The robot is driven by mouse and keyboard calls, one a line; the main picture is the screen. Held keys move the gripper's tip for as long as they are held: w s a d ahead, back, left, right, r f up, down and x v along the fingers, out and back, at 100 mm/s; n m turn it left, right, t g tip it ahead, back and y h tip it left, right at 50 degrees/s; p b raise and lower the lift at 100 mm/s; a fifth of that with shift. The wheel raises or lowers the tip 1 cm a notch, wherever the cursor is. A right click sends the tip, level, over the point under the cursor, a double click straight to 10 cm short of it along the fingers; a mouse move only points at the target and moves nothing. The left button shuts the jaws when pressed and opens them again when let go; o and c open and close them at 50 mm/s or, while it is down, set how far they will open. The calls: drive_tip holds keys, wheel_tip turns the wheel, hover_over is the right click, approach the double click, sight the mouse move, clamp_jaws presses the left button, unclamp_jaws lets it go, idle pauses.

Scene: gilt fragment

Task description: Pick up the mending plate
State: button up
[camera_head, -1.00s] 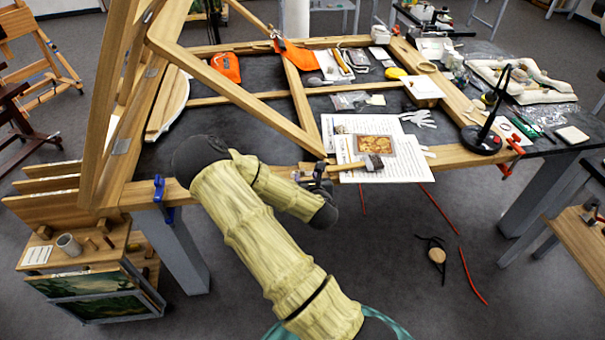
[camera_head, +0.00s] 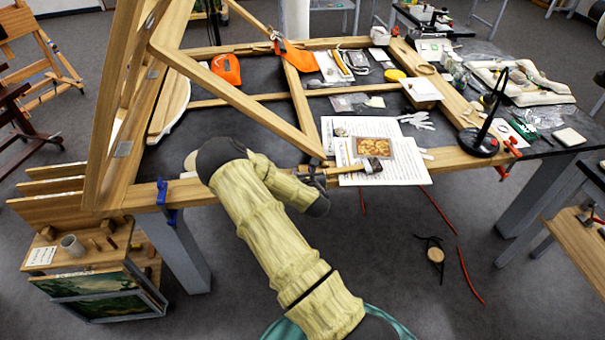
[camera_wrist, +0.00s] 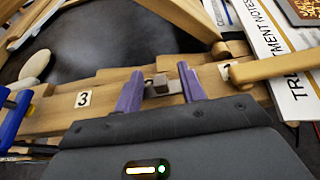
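My gripper (camera_wrist: 160,88) shows in the wrist view as two purple fingers, spread apart over the wooden beam. A small grey metal piece, which looks like the mending plate (camera_wrist: 158,91), lies between the fingertips on the beam. A darker grey block sits at its far side. I cannot tell whether either finger touches the plate. In the head view my gripper (camera_head: 317,178) is small and dark at the front edge of the wooden frame, partly hidden by my arm. The plate cannot be made out there.
A wooden-handled brush (camera_head: 345,169) lies right of my gripper, over printed sheets (camera_head: 400,165). A tag marked 3 (camera_wrist: 83,99) is on the beam at left, near a blue clamp (camera_wrist: 14,118). A slanting wooden bar (camera_head: 235,95) crosses above the black table.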

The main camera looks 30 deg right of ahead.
drive_tip(key=shift+w+d+f, duration=0.1)
drive_tip(key=shift+w+f, duration=0.1)
drive_tip(key=shift+w, duration=0.2)
drive_tip(key=shift+c, duration=0.2)
clamp_jaws()
